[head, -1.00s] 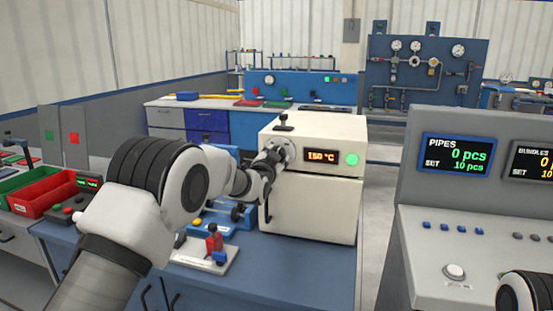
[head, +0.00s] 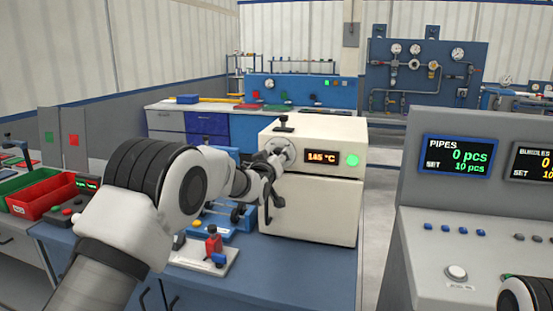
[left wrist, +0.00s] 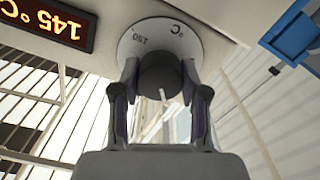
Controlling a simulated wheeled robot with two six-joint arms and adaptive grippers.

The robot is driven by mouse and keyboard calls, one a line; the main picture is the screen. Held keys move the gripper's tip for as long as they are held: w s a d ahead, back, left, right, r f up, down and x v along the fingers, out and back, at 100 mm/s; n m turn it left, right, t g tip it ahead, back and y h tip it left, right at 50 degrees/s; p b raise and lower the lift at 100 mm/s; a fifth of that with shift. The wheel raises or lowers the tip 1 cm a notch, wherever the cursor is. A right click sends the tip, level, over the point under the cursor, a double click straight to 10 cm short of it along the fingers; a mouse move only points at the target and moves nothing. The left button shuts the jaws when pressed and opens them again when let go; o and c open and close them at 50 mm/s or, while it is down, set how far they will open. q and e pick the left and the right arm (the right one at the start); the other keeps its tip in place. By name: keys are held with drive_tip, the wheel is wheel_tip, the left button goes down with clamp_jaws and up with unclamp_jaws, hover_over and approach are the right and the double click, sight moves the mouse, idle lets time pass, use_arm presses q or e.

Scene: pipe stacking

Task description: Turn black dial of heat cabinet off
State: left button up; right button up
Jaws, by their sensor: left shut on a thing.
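The heat cabinet (head: 318,205) is a cream box on the blue bench. Its display (head: 321,157) reads 145 °C and appears upside down in the left wrist view (left wrist: 45,22). A round green light (head: 352,160) is lit beside it. The black dial (left wrist: 160,82) sits on a pale scale disc marked 150 and °C, with a white pointer line on its face. My left gripper (left wrist: 160,70) is shut on the dial, one finger on each side. In the head view the gripper (head: 277,160) largely hides the dial.
A red bin (head: 40,197) stands at the left. A small fixture with red and blue parts (head: 213,250) lies on the bench below my left arm. A grey console (head: 470,215) with a PIPES screen stands at the right, past a floor gap.

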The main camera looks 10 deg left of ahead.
use_arm(q)
drive_tip(key=n, duration=0.4)
drive_tip(key=shift+n, duration=0.3)
drive_tip(key=n, duration=0.3)
drive_tip(key=shift+n, duration=0.3)
drive_tip(key=n, duration=0.4)
drive_tip(key=shift+n, duration=2)
drive_tip(key=o, duration=1.1)
drive_tip(key=shift+o, duration=0.2)
drive_tip(key=s, duration=1.2)
drive_tip(key=shift+a, duration=0.2)
